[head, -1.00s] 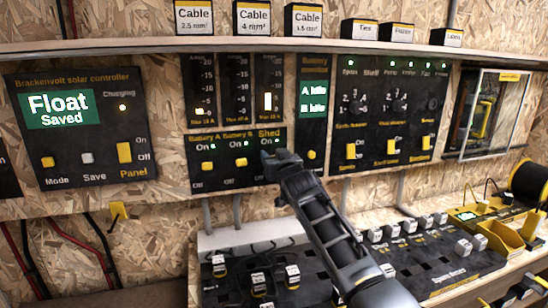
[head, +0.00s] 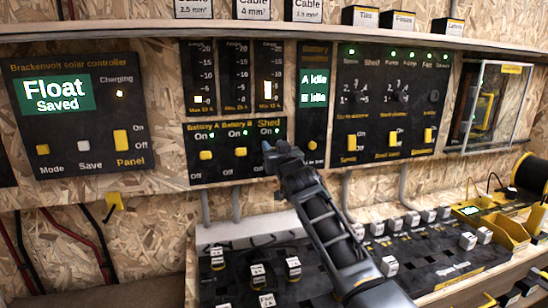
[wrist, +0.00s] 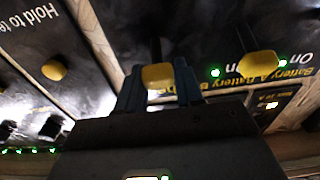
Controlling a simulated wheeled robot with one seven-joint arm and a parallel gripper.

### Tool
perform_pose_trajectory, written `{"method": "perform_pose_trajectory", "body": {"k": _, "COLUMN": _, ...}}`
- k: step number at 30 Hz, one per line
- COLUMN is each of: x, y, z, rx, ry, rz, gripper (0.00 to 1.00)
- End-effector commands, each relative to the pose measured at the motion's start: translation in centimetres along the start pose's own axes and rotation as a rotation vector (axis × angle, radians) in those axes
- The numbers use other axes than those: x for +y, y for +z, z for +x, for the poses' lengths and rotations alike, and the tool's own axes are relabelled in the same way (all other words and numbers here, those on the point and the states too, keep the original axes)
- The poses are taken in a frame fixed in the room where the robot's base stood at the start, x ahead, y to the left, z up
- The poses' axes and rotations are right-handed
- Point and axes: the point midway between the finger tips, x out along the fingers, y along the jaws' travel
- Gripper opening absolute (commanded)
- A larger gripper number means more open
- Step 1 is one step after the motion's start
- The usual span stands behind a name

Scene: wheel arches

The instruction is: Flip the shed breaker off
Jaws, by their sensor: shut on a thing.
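The breaker panel (head: 222,172) has yellow switches for Battery A, Battery B and Shed. In the head view my gripper (head: 270,151) is at the Shed column and hides the Shed switch. The green lamp (head: 278,131) beside Shed's "On" is lit. In the upside-down wrist view the yellow Shed switch (wrist: 158,77) sits between the two fingers of my gripper (wrist: 159,88), which is shut on it. The Battery B switch (wrist: 258,65) is beside it, clear of the fingers. The Battery A switch (head: 206,155) shows in the head view.
The battery monitor panel (head: 313,120) with a yellow button is just right of my gripper. The solar controller (head: 75,145) is on the left, a larger switch panel (head: 390,100) on the right. A bench board (head: 430,262) with small labelled blocks lies below.

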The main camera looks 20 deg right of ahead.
Motion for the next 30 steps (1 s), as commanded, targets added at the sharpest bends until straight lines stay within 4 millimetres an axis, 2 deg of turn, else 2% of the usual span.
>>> {"method": "perform_pose_trajectory", "body": {"k": 1, "x": -0.1, "y": 1.1, "z": -0.2, "rx": 0.022, "ry": -0.001, "rz": 0.002, "gripper": 0.06}}
{"method": "perform_pose_trajectory", "body": {"k": 30, "x": 0.0, "y": 3.5, "z": -1.1, "rx": 0.476, "ry": 0.001, "rz": 0.000, "gripper": 0.06}}
